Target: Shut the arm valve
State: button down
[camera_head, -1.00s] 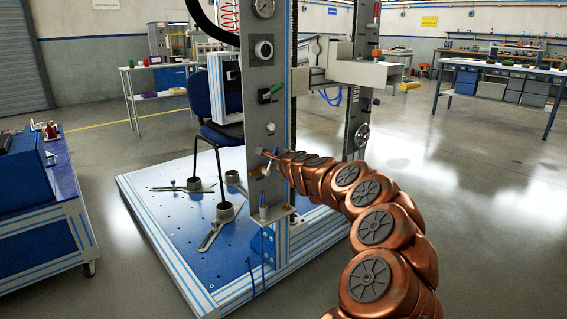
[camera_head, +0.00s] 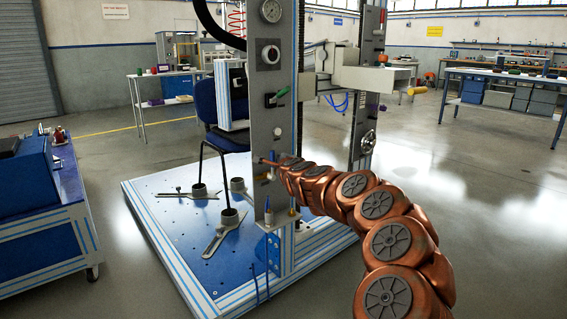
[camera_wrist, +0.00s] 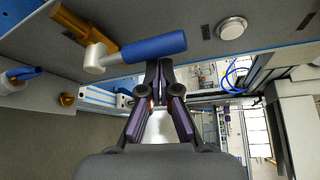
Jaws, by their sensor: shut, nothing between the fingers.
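A valve with a blue lever handle (camera_wrist: 153,47) on a pale hub and brass fitting is mounted on the grey panel in the wrist view. A second blue-handled valve (camera_wrist: 22,74) shows at the left edge there. Which one is the arm valve, I cannot tell. My gripper (camera_wrist: 158,66) is shut and empty, its fingertips close beside the near blue handle; whether they touch it is unclear. In the head view my gripper (camera_head: 266,162) is at the lower part of the grey column (camera_head: 262,135), partly hidden by my arm. A lower blue handle (camera_head: 268,203) shows below it.
A round silver button (camera_wrist: 231,28) is right of the valve.

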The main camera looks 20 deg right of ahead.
jog(key=shift+a+r, duration=0.15)
jog(key=shift+a, duration=0.5)
dwell(0.3)
jog(key=shift+d, duration=2.4)
jog(key=f+p+v, duration=0.1)
jog(key=p+v, duration=0.1)
jog(key=v, duration=0.8)
jog(key=shift+f, duration=0.35)
jog(key=shift+a, duration=0.2)
